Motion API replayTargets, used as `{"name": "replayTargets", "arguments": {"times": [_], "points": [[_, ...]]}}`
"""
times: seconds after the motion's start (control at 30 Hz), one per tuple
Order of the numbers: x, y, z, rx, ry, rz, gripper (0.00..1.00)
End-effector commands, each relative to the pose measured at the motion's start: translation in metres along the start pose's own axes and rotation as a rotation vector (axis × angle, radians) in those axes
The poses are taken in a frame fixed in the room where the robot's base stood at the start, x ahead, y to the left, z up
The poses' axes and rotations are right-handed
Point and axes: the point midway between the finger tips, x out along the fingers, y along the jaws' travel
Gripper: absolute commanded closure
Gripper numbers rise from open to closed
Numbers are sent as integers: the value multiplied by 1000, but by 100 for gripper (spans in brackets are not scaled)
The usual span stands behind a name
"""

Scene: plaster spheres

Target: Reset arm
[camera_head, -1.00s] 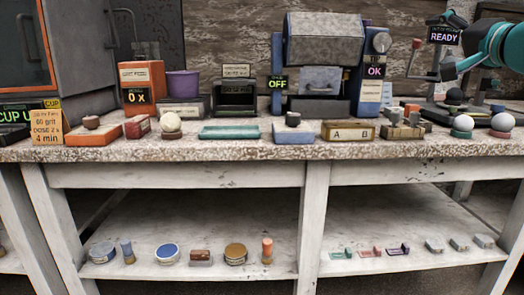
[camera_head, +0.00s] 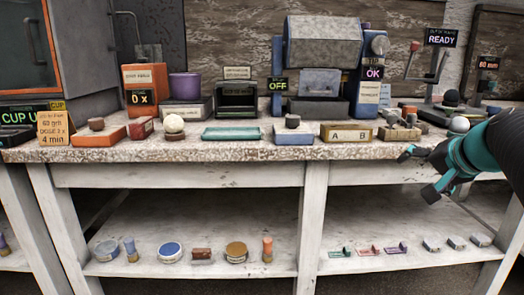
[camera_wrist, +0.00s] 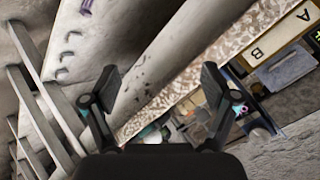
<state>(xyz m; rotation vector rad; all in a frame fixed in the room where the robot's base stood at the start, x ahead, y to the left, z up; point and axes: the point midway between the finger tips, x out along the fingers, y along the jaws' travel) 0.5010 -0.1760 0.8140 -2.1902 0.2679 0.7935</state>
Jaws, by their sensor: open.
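My gripper (camera_head: 420,172) is at the right in the head view, in front of the bench's front edge, with its teal and black arm reaching in from the right. Its two fingers are spread apart with nothing between them. In the wrist view my gripper (camera_wrist: 155,100) also shows open and empty, with the white bench frame and speckled bench edge behind it. My arm hides part of the bench top's right end.
The bench top (camera_head: 200,152) carries a tan A/B box (camera_head: 346,133), a green tray (camera_head: 231,133), a white sphere on a stand (camera_head: 173,124) and a drum machine (camera_head: 323,45). The lower shelf (camera_head: 215,225) holds several small tins and blocks. Open space lies before the bench.

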Motion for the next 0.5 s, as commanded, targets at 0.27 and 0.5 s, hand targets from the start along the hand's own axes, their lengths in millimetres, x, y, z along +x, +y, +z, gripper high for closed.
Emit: {"name": "replayTargets", "arguments": {"times": [0.27,0.5], "points": [[-16,53,174,-342,-267,275,14],[-50,79,269,-688,-373,327,14]]}}
